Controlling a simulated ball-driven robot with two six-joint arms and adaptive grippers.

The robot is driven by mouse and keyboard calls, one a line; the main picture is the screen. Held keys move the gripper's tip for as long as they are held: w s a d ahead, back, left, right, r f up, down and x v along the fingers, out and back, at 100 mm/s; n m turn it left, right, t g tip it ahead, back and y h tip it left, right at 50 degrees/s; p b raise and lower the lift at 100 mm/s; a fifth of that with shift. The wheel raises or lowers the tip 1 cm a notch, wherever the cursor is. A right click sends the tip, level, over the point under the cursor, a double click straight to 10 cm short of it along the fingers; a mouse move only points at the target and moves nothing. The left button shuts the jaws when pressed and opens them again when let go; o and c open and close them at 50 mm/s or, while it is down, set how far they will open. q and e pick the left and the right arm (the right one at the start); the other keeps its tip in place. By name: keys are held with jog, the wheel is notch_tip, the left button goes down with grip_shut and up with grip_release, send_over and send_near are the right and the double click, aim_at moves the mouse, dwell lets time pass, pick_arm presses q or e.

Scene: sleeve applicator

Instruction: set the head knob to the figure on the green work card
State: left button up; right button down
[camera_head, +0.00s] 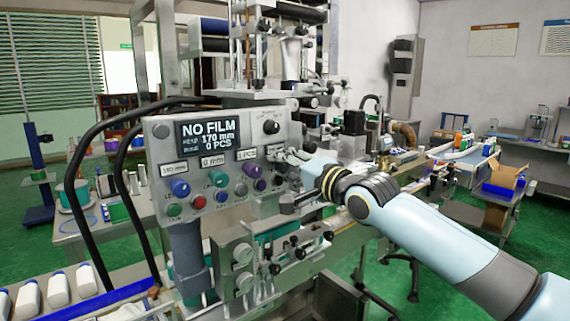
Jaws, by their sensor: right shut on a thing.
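The grey control panel (160,150) stands left of centre. Its display (207,135) reads "NO FILM", a second line ending in 170 mm, and 0 PCS. A row of knobs has small labels above: a blue knob (180,187), a teal knob (218,177) and a purple knob (251,171). My right gripper (284,163) is at the row's right end, shut on what appears to be the head knob. That knob is mostly hidden by the fingers, and its label is partly covered. I cannot make out a green work card. My left gripper is not in view.
Black hoses (92,150) loop left of the panel. White bottles (58,289) stand at the lower left. Machine rails and clamps (270,250) lie below my right gripper. A blue bin with a cardboard box (503,185) is at the right. Green floor shows between benches.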

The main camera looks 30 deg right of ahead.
jog(key=m, duration=0.5)
jog(key=shift+m, duration=0.3)
jog(key=m, duration=0.5)
jog(key=shift+m, duration=0.3)
jog(key=shift+f+m, duration=0.1)
jog(key=shift+m, duration=0.2)
jog(key=c, duration=1.3)
grip_release()
